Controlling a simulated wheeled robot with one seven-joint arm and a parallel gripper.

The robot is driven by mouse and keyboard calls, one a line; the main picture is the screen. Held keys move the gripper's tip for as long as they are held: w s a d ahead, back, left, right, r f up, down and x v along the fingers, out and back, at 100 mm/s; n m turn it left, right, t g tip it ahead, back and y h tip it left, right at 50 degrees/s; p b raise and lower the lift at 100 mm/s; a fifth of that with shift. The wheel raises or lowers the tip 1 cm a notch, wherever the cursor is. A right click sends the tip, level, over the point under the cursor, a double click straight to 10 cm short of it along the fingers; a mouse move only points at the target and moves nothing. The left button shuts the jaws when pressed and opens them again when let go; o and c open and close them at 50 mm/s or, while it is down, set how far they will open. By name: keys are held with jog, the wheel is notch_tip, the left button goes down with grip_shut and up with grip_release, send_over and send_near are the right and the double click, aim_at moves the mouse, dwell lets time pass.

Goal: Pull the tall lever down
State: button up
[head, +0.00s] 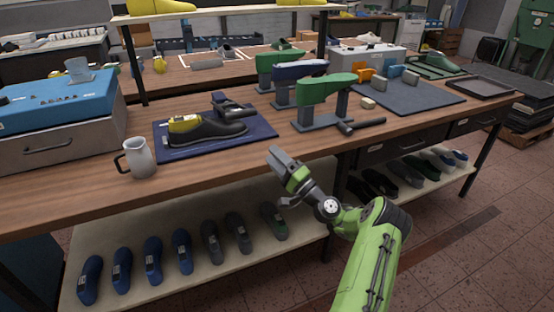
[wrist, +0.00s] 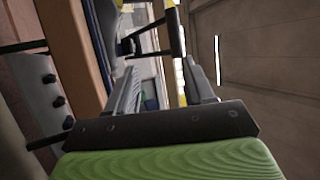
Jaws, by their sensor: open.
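On the bench, a dark clamp (head: 228,104) with a bar-like handle stands at the back of the blue mat, beside a dark shoe (head: 205,132) with a yellow last. A dark horizontal handle (head: 362,125) lies by the green last stand (head: 322,100). I cannot tell for sure which part is the tall lever. In the wrist view, a dark bar (wrist: 175,32) on a thin arm shows ahead of the fingers; its identity is unclear. My gripper (head: 276,157) is open and empty, in front of the bench's front edge, apart from these things.
A grey mug (head: 138,158) and a blue-topped case (head: 60,110) stand on the left of the bench (head: 75,183). Drawers (head: 398,147) are under the bench's right part.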

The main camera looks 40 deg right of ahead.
jog(key=shift+s+f, duration=0.15)
jog(key=shift+s, duration=0.25)
jog(key=shift+c, duration=0.2)
